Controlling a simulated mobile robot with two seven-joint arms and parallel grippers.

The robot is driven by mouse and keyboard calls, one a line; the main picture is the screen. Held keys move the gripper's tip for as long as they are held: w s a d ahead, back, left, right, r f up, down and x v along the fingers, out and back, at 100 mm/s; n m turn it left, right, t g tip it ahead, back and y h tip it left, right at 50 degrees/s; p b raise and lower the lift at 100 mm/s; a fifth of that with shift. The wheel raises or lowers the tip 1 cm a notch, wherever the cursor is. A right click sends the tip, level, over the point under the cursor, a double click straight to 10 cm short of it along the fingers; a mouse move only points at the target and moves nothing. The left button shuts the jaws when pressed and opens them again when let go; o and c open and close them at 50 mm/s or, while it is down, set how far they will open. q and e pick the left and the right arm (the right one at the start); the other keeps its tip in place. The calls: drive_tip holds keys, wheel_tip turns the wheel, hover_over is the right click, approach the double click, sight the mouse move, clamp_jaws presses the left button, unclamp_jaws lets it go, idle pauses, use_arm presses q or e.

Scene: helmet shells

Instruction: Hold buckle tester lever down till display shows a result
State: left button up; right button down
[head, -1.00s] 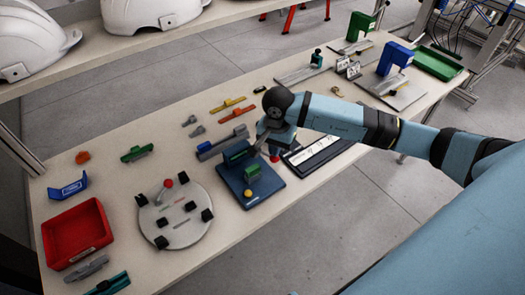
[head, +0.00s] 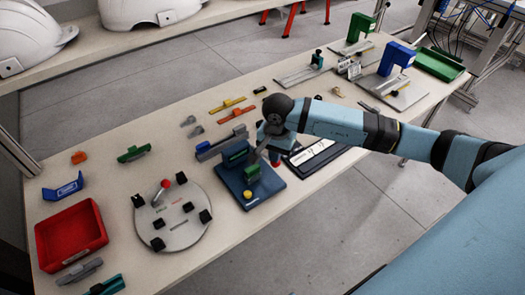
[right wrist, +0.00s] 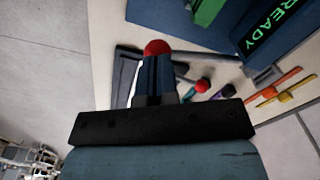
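The buckle tester is a dark blue base (head: 262,196) with an upright display block (head: 234,155), a green block (head: 252,172) and a yellow button (head: 247,194). In the right wrist view its display (right wrist: 275,30) reads READY in green. A red knob (head: 276,163) shows at the tester's right side, just below my right gripper (head: 262,152). In the right wrist view the red knob (right wrist: 157,46) is at the tips of my right gripper (right wrist: 156,62). The fingers look closed together; contact with the knob is unclear. My left gripper is out of view.
A round grey fixture (head: 178,228) with black blocks and a red knob stands left of the tester. A red tray (head: 72,232) is at the near left. A black-framed sheet (head: 318,153) lies to the right, under my arm. Orange and yellow strips (head: 228,105) lie behind.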

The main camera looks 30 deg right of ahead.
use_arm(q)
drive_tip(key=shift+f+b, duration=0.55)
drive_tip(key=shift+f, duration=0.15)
use_arm(e)
drive_tip(key=shift+f, duration=0.75)
drive_tip(key=shift+f+b, duration=0.9)
drive_tip(key=shift+f, duration=0.1)
drive_tip(key=shift+f+b, duration=0.3)
drive_tip(key=shift+f, duration=0.1)
drive_tip(key=shift+f+b, duration=0.35)
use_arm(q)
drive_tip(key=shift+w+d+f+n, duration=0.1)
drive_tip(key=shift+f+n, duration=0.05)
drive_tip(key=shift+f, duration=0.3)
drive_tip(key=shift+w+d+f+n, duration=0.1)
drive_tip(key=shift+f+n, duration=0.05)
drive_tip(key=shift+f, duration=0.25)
use_arm(e)
drive_tip(key=shift+r, duration=0.1)
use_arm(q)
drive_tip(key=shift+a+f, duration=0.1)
use_arm(e)
drive_tip(key=shift+s, duration=0.1)
drive_tip(key=shift+r+p, duration=1.4)
drive_tip(key=shift+r, duration=1.2)
drive_tip(key=shift+r+p, duration=1.25)
drive_tip(key=shift+r, duration=1.65)
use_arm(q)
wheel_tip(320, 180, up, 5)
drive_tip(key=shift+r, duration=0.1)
